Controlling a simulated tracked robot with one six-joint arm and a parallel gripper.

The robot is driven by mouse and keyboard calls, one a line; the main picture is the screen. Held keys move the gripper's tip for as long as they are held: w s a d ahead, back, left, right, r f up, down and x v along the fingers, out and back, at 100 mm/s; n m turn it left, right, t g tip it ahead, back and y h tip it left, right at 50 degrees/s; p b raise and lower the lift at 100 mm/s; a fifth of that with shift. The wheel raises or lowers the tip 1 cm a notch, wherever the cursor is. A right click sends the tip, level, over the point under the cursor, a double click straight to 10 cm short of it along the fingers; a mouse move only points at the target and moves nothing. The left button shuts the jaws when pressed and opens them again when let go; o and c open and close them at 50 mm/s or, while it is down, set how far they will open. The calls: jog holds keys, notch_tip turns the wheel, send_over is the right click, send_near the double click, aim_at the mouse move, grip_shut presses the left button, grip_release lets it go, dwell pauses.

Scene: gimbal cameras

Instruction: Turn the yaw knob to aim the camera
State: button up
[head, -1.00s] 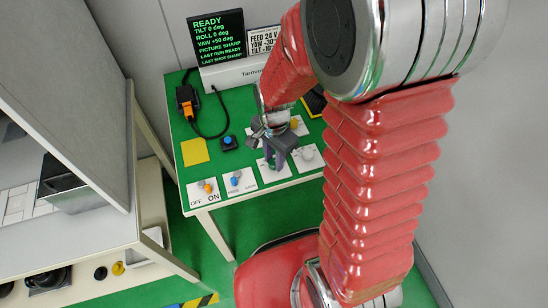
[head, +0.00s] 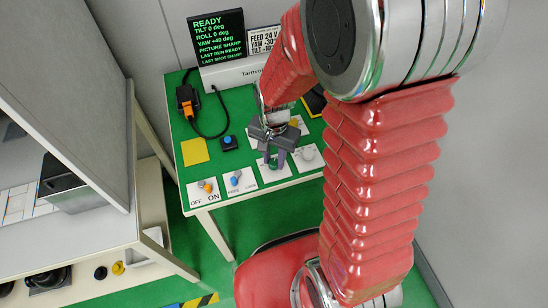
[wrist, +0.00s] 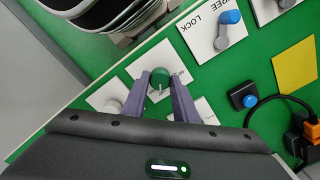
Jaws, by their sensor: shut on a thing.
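A green knob (head: 273,163) with a pale pointer line sits on a white plate near the bench's front edge. In the wrist view the green knob (wrist: 159,80) is between the two purple fingers of my gripper (wrist: 162,84). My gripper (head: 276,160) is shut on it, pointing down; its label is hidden. The black screen (head: 217,36) reads READY, tilt 0, roll 0, yaw +40 deg, picture sharp.
A white knob (head: 307,154) stands close to the right of the green one. A blue lever (head: 236,178) and an orange switch (head: 205,187) sit to its left. A blue button (head: 227,140), a yellow pad (head: 195,151) and a black cable lie behind.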

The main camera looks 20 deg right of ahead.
aim_at(274, 162)
jog(key=n, duration=0.6)
jog(key=shift+n, duration=0.3)
jog(key=n, duration=0.5)
jog(key=shift+a+n, duration=0.1)
jog(key=shift+n, duration=0.3)
jog(key=o, duration=1.1)
jog(key=shift+c, duration=0.2)
jog(key=shift+r, duration=0.1)
notch_tip(274, 162, up, 14)
jog(key=shift+f, duration=0.25)
